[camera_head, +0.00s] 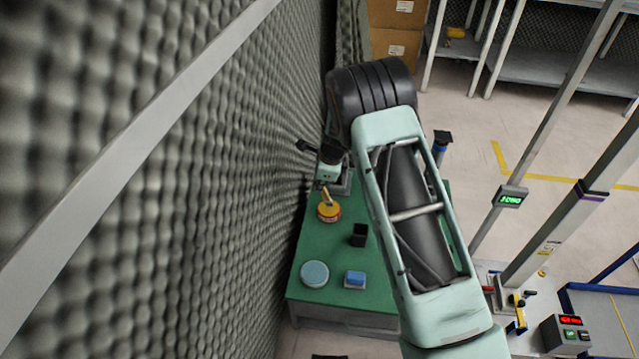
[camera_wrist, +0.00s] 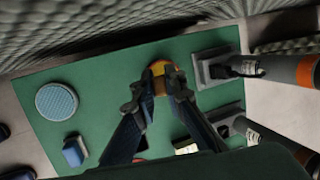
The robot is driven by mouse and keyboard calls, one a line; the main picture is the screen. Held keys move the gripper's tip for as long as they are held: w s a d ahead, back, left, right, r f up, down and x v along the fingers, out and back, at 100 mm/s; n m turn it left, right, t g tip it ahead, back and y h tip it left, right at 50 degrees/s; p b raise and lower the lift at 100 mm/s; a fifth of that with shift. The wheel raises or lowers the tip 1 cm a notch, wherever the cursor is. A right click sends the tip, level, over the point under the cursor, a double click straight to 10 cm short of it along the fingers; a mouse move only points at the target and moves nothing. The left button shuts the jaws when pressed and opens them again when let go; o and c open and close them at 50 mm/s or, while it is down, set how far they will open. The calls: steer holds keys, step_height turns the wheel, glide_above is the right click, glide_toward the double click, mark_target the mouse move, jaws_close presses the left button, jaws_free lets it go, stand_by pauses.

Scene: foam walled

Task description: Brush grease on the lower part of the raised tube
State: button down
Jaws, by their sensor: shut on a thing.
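My gripper (camera_head: 325,178) is shut on a brush with a tan handle (camera_head: 327,196). The brush points down at an open-looking yellow and red tin (camera_head: 328,212) on the green table; I cannot tell whether its bristles touch the contents. In the wrist view, my gripper's fingers (camera_wrist: 159,92) stand over the orange tin (camera_wrist: 159,67), and the brush between them is hard to make out. Two dark tubes show at the right there, an upper one (camera_wrist: 278,68) and a lower one (camera_wrist: 268,138), by grey brackets (camera_wrist: 208,70). I cannot tell which is raised.
On the green table (camera_head: 318,240) are a black cup (camera_head: 359,235), a round blue-grey pad (camera_head: 315,274) and a blue block (camera_head: 355,279). A grey foam wall (camera_head: 200,180) runs close along the table's left side. My arm hides the table's right part.

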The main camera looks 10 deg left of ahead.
steer(key=shift+f, duration=0.55)
stand_by(1.4)
steer(key=shift+r, duration=0.15)
steer(key=shift+r+p, duration=2.5)
steer(key=shift+r, duration=0.9)
steer(key=shift+d, duration=0.1)
